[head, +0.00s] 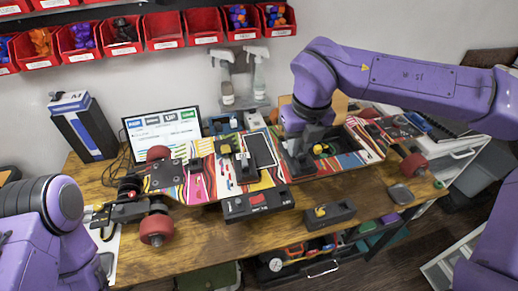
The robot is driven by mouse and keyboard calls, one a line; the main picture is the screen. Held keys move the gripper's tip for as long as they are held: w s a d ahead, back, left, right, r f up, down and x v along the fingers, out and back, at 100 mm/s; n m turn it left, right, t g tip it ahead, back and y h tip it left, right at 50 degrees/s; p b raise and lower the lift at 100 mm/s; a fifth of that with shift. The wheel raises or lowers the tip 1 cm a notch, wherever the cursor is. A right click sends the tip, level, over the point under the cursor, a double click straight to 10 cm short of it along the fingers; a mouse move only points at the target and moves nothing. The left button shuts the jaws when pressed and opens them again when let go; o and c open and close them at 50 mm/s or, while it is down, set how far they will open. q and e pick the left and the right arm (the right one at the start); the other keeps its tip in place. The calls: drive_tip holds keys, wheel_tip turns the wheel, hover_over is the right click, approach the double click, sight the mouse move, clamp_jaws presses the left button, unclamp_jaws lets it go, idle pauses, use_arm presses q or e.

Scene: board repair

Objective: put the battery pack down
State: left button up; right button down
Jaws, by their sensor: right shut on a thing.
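My right gripper (302,163) points down over the colourful striped skateboard (205,183) and is shut on a dark block. This block appears to be the battery pack (324,149), with a yellow part at its top; the fingers hide part of it. I cannot tell whether it touches the board. A similar black block (331,215) with a yellow part lies on the table's front edge area.
A black box with a red switch (258,204) sits at the board's front edge. Red wheels (157,230) stick out at the board's ends. A monitor (163,129) and spray bottles (227,92) stand behind. A mouse (401,194) lies at right. Bare wood (215,245) shows in front.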

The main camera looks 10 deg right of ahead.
drive_tip(key=w, duration=0.1)
drive_tip(key=w+f+p, duration=0.1)
drive_tip(key=w, duration=0.1)
drive_tip(key=w+a, duration=0.1)
drive_tip(key=w, duration=0.1)
drive_tip(key=shift+f+p, duration=0.3)
drive_tip(key=shift+f, duration=0.1)
drive_tip(key=w+f, duration=0.2)
drive_tip(key=w+f+p, duration=0.1)
drive_tip(key=w+f, duration=0.1)
drive_tip(key=w+f+p, duration=0.1)
drive_tip(key=w+f, duration=0.1)
drive_tip(key=shift+a+f, duration=0.3)
drive_tip(key=shift+a, duration=0.1)
drive_tip(key=f, duration=0.3)
drive_tip(key=shift+w+f, duration=0.2)
drive_tip(key=shift+f, duration=0.05)
drive_tip(key=shift+f, duration=0.1)
drive_tip(key=c, duration=1.5)
unclamp_jaws()
drive_tip(key=shift+s+f, duration=0.1)
drive_tip(key=o, duration=0.4)
